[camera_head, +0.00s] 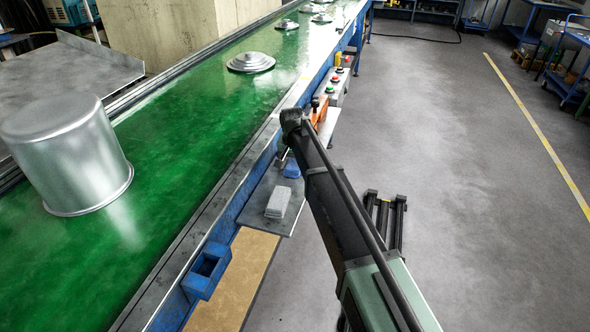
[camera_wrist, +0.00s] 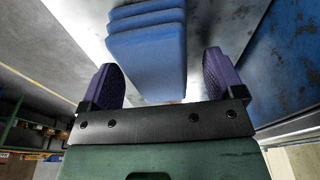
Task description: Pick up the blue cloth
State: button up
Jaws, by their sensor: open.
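The blue cloth (camera_head: 292,169) lies on a small grey shelf (camera_head: 254,208) on the side of the conveyor in the head view. In the wrist view the blue cloth (camera_wrist: 148,62) shows as a folded, layered pad on a pale metal surface. My gripper (camera_wrist: 160,72) is open, with one purple finger to the left of the cloth and one to the right. Gaps show between the cloth and both fingers. In the head view my gripper is not clearly seen behind my arm.
A grey folded cloth (camera_head: 278,202) lies on the same shelf, nearer the front. A blue bin (camera_head: 207,270) hangs on the green conveyor (camera_head: 190,150), which carries a metal pot (camera_head: 68,155) and several lids. A button box (camera_head: 338,88) sits beyond.

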jog(key=c, duration=1)
jog(key=shift+r, duration=0.15)
notch_tip(320, 180, up, 20)
jog(key=p, duration=2)
